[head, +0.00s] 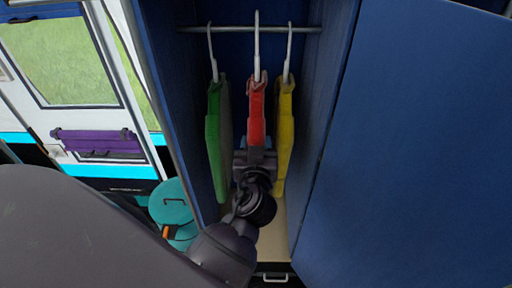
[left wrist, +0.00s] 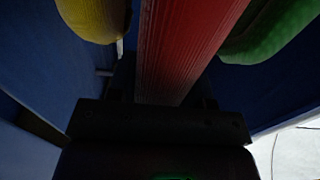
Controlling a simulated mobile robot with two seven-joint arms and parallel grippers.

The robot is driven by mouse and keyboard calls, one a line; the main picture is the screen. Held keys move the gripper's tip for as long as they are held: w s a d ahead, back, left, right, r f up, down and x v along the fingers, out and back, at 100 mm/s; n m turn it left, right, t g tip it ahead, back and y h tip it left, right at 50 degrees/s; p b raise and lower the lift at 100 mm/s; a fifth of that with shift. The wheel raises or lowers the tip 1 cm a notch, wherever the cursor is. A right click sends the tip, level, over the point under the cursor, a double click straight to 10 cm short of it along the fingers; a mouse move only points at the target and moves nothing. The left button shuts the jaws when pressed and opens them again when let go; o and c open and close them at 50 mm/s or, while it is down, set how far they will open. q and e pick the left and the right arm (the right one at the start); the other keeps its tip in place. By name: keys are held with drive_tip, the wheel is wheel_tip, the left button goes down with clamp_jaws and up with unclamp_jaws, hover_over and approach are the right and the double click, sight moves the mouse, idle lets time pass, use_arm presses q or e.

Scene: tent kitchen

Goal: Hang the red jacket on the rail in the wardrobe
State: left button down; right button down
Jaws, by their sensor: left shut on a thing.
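The red jacket (head: 256,112) is on a white hanger (head: 257,62) inside the blue wardrobe (head: 179,75), between a green and a yellow garment. My left gripper (head: 255,156) is shut on the jacket's lower part. The left wrist view shows the red cloth (left wrist: 180,45) rising from between the jaws (left wrist: 165,108). The hanger's hook crosses the rail (head: 302,29) in the picture, and its top shows above it. I cannot tell whether the hook rests on the rail or is in front of it. My right gripper is not in view.
The green garment (head: 213,130) hangs close on the left and the yellow garment (head: 286,120) close on the right. Wardrobe side walls bound the space. A blue door panel (head: 410,140) fills the right side. A teal container (head: 172,203) stands low at the left.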

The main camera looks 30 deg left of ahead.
use_arm(q)
drive_tip(key=w+a+f+b, duration=0.2)
drive_tip(key=w+a+f, duration=0.1)
drive_tip(key=w, duration=0.2)
drive_tip(key=shift+w+f, duration=0.15)
drive_tip(key=shift+f, duration=0.1)
idle(0.9)
drive_tip(key=shift+a, duration=0.1)
drive_tip(key=c, duration=0.5)
unclamp_jaws()
drive_tip(key=shift+o, duration=0.2)
drive_tip(key=shift+f, duration=0.1)
